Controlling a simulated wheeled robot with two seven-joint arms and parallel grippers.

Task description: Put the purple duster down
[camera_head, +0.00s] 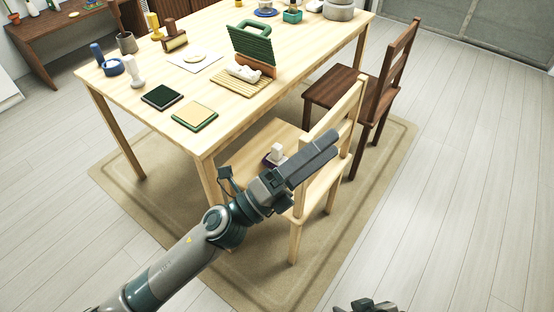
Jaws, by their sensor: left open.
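A small block with a white grip and a dark purple base, apparently the purple duster (275,157), rests on the seat of the light wooden chair (252,148). My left gripper (325,148) is above the chair, pointing up and right past the duster in the picture. It is open, with nothing seen between its fingers. The duster is apart from the fingers, and its lower side is partly hidden by my arm. My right gripper (368,306) only just shows at the bottom edge; its fingers cannot be made out.
The light wooden table (225,110) holds a dark green pad (162,97), a tan and green pad (195,116), a green rack (252,46) and several small tools. A dark chair (335,88) stands on the right. A beige rug (135,195) lies beneath; the floor at right is clear.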

